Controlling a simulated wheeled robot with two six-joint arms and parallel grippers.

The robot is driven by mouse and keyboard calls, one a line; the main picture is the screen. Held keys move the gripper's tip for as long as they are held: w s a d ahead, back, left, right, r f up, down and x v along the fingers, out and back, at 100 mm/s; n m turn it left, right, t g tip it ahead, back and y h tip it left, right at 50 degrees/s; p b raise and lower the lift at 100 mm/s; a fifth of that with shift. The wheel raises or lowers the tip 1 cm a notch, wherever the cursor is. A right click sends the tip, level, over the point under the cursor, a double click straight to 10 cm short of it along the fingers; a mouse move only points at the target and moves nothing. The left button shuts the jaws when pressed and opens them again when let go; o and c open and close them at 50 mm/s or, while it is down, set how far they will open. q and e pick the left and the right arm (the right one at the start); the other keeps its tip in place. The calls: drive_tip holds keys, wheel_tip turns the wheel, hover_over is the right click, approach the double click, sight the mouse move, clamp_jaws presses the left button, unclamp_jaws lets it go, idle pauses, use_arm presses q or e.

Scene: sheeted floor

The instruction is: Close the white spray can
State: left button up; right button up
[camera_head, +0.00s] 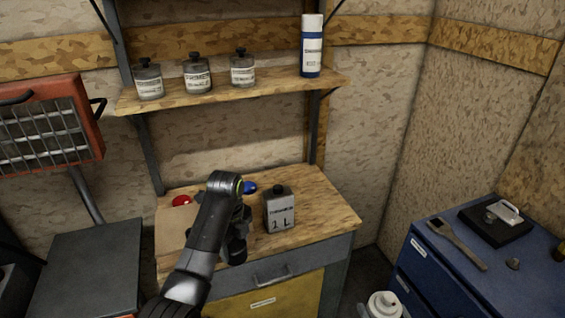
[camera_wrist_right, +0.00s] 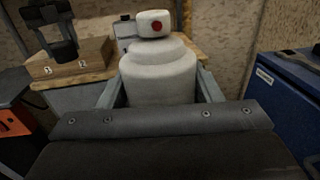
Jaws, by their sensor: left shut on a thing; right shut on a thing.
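The white spray can (camera_wrist_right: 160,72) stands upright between the fingers of my right gripper (camera_wrist_right: 160,95), which is shut on its body. A white piece with a red dot (camera_wrist_right: 154,24) shows at its top; I cannot tell how it is seated. In the head view only the can's top (camera_head: 385,304) shows at the bottom edge, and the right gripper is out of sight. My left gripper (camera_head: 236,245) is over the wooden workbench, beside the grey bottle, and also shows in the right wrist view (camera_wrist_right: 66,50). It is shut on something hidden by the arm.
The workbench (camera_head: 325,205) holds a grey bottle (camera_head: 279,210), a red object (camera_head: 181,200), a blue object (camera_head: 250,187) and a wooden box (camera_wrist_right: 75,66). A shelf (camera_head: 220,92) above holds several containers. A blue cabinet (camera_head: 480,285) stands right, a red heater (camera_head: 50,125) left.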

sight(389, 299)
drive_tip(key=r+n+g+y+b, duration=0.1)
drive_tip(key=r+y, duration=0.1)
drive_tip(key=r, duration=0.1)
drive_tip(key=r+n+y+b, duration=0.2)
drive_tip(key=r, duration=0.1)
drive_tip(key=shift+s+r+g, duration=0.15)
drive_tip(key=shift+s+g, duration=0.05)
drive_tip(key=shift+g, duration=0.2)
drive_tip(key=shift+s+a+r+y, duration=0.1)
drive_tip(key=shift+s+r+y, duration=0.1)
drive_tip(key=shift+r+y, duration=0.2)
drive_tip(key=shift+w, duration=0.1)
drive_tip(key=w+a+f+n+g+y, duration=0.2)
drive_tip(key=a+n+g+y, duration=0.6)
drive_tip(key=a, duration=0.6)
drive_tip(key=shift+a+g, duration=0.4)
drive_tip(key=shift+g, duration=0.3)
